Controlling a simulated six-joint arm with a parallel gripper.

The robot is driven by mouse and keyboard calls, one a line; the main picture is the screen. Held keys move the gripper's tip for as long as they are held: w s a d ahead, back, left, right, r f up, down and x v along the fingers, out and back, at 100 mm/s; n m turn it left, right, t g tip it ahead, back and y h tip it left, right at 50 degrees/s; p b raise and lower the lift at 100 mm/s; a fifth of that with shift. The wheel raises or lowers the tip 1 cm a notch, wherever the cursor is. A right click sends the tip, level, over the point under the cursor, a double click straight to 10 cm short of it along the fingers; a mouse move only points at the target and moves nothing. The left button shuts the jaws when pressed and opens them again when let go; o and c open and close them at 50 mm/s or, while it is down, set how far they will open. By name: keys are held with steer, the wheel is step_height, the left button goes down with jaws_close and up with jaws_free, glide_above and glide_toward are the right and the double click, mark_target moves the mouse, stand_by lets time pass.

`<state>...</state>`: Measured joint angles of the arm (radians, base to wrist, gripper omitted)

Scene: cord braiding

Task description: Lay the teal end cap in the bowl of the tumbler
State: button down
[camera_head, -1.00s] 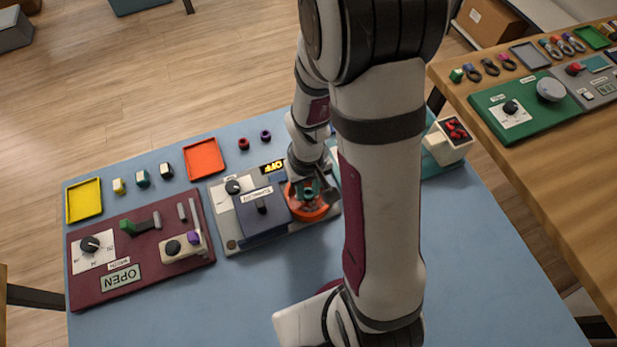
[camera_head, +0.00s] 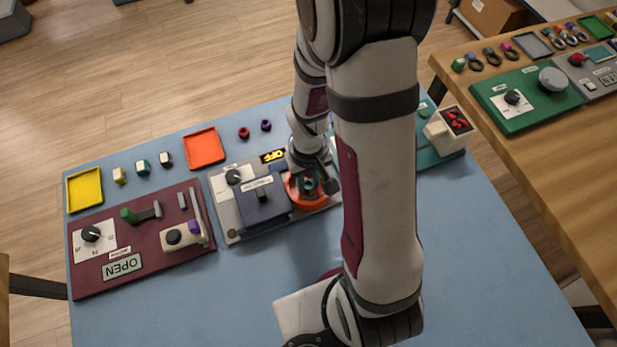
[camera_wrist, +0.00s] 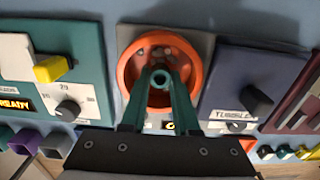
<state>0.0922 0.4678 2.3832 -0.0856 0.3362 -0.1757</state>
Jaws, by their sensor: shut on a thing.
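My gripper (camera_wrist: 160,92) is shut on the teal end cap (camera_wrist: 160,77), a small ring-like piece with a hole, seen between the fingertips. The cap is over the bowl's lower middle in the wrist view; whether it touches the bowl floor I cannot tell. In the head view my gripper (camera_head: 309,178) is at the bowl, and the cap is partly hidden there.
A dark blue box (camera_head: 264,207) labelled as the tumbler stands beside the bowl. A maroon panel (camera_head: 150,262) is left of it. An orange tray (camera_head: 187,152), yellow tray (camera_head: 70,198) and several small caps lie behind.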

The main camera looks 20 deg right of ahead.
steer(key=shift+f, duration=0.25)
steer(key=c, duration=0.6)
jaws_free()
step_height(320, 180, up, 11)
stand_by(0.4)
